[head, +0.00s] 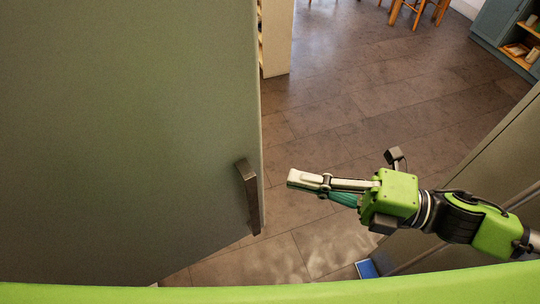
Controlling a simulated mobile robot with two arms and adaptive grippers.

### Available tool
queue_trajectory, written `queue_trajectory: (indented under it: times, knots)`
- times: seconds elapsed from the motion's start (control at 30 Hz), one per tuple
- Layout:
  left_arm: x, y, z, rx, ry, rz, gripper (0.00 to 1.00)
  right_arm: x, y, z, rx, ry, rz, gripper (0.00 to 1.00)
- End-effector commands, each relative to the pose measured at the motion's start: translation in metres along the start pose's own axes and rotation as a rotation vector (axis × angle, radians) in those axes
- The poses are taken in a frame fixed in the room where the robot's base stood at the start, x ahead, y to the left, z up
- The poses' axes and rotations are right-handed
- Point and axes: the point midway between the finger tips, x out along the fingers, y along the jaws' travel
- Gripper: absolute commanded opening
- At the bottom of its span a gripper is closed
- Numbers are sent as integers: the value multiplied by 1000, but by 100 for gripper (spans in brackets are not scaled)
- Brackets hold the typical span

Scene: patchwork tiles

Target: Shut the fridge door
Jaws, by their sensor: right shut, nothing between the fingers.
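The fridge door (120,130) is a large grey-green panel that fills the left of the head view. Its dark handle (248,195) stands upright near the door's right edge. My right gripper (292,179) is shut and empty. It points left toward the door's edge, to the right of the handle, and appears apart from it. My left gripper is not in view. The fridge's inside is not visible.
The tiled floor (350,110) is clear beyond the gripper. A wooden stool or chair (418,12) stands far back. A blue-grey shelf unit (500,35) is at the top right. A grey cabinet-like panel (490,160) runs along the right. A small blue object (367,269) lies low down.

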Motion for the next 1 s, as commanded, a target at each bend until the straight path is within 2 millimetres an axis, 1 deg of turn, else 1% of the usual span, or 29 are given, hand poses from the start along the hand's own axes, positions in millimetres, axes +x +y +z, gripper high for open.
queue_trajectory:
  times: [0.17, 0.43, 0.5, 0.6, 0.8, 1.0]
  knots:
    - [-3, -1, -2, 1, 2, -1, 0, 14, 3, 0, -6, 3, 4, 0]
    - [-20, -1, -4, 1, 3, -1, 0, 41, 5, 0, -5, 4, 4, 0]
    - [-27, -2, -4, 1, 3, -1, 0, 46, 6, 8, -6, 0, 3, 0]
    - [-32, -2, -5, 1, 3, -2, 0, 53, 5, 15, -4, 2, 3, 0]
    - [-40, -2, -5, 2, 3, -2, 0, 64, 3, 26, -4, 1, 1, 0]
    - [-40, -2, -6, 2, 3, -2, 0, 66, 0, 28, -2, 1, 0, 0]
